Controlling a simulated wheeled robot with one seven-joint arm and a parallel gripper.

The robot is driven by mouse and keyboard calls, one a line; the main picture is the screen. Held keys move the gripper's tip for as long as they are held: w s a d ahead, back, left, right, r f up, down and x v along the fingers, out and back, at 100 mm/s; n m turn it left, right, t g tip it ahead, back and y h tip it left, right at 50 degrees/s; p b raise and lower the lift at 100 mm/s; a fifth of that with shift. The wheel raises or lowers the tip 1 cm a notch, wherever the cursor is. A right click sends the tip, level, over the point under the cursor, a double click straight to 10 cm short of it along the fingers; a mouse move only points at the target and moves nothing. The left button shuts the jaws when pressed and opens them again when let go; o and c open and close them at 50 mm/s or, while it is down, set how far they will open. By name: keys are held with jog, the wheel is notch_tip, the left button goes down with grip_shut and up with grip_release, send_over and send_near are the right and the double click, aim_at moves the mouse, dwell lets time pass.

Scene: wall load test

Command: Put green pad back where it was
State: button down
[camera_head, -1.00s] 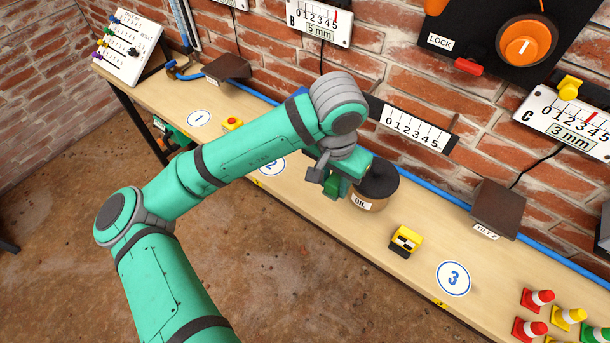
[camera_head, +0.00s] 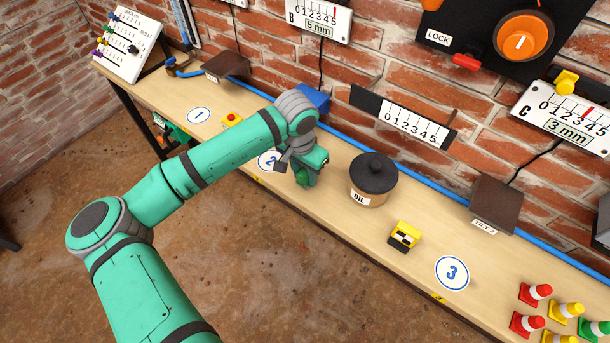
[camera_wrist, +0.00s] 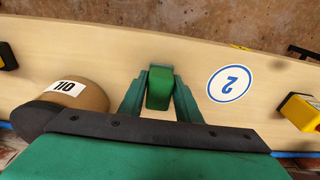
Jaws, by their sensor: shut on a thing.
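The green pad (camera_wrist: 160,88) is a small dark-green block between the two fingers of my gripper (camera_wrist: 158,98) in the wrist view. My gripper is shut on it and holds it over the wooden bench. In the head view my gripper (camera_head: 305,180) hangs just right of the round "2" marker (camera_head: 268,160), left of the oil pot. The pad (camera_head: 303,179) is mostly covered by the gripper there. Whether the pad touches the bench cannot be told.
The lidded oil pot (camera_head: 368,190) stands to the right of my gripper. A yellow-black block (camera_head: 404,236), the "3" marker (camera_head: 452,272) and several cones are further right. A blue block (camera_head: 313,98) is behind my arm. A brown tilted plate (camera_head: 496,204) stands near the wall.

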aim_at(302, 175)
jog(key=shift+f, duration=0.5)
jog(key=shift+f, duration=0.15)
jog(key=c, duration=1.3)
grip_release()
jog(key=r, duration=0.8)
jog(key=s+r, duration=0.1)
jog(key=r, duration=0.3)
jog(key=shift+s+a+r, duration=0.1)
jog(key=shift+a+r, duration=0.05)
jog(key=shift+a, duration=0.25)
